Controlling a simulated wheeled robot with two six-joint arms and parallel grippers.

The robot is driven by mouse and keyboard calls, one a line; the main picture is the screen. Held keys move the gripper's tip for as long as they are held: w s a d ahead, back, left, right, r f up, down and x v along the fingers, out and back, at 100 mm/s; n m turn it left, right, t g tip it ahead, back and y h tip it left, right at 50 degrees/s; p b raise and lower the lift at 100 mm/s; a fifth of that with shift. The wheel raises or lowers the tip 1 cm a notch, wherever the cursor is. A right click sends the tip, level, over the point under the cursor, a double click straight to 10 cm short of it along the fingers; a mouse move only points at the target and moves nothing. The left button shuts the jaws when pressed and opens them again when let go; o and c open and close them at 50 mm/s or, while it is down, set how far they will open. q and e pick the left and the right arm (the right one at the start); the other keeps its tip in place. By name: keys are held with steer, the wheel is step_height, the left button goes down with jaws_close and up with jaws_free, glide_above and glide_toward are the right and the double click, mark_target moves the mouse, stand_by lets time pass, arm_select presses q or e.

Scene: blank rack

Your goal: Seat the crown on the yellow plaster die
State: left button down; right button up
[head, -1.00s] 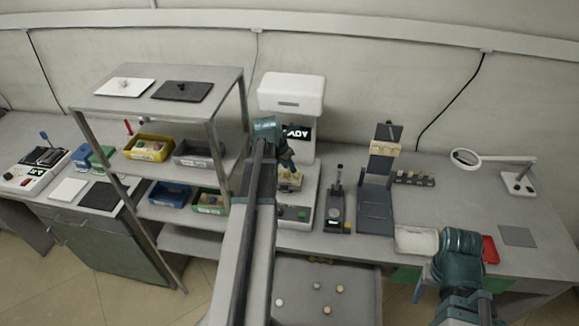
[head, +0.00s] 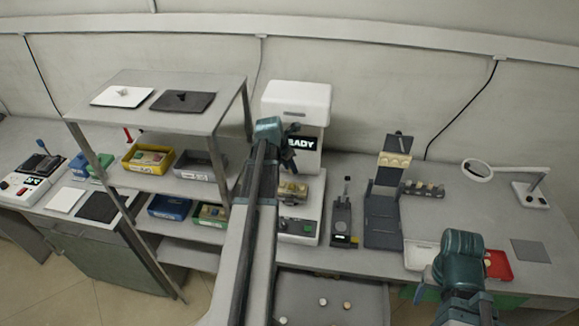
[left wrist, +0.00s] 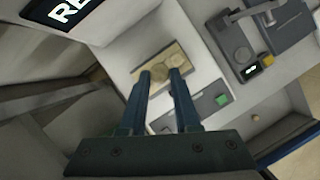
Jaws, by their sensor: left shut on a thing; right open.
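My left gripper (head: 293,132) is raised in front of the white machine with the lit display. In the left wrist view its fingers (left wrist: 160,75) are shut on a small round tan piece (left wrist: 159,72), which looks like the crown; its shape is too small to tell. Below it, a yellowish block (head: 293,190) sits on the machine's platform, and it also shows in the left wrist view (left wrist: 182,62). I cannot tell whether this block carries the yellow plaster die. My right gripper (head: 422,284) is open and empty at the front edge of the bench, its fingers mostly hidden by its wrist.
The white machine (head: 296,98) stands behind my left gripper. A dark stand (head: 383,225) and a dark rack (head: 424,189) are to its right. An open drawer (head: 310,285) holds several small round pieces. A shelf unit (head: 215,115) with bins is at left.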

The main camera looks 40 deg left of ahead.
mark_target(291, 184)
arm_select(q)
steer(key=shift+f+b, duration=2.5)
steer(key=shift+f, duration=0.2)
steer(key=shift+f+b, duration=1.05)
steer(key=shift+b, duration=0.05)
steer(key=shift+r, duration=0.25)
steer(key=shift+r+p, duration=0.55)
steer(key=shift+p, duration=0.3)
steer(key=shift+f+b, duration=0.8)
steer(key=shift+b, duration=0.05)
stand_by(0.3)
steer(key=c, duration=0.5)
jaws_free()
steer(key=shift+c, duration=0.2)
steer(key=shift+r, duration=0.15)
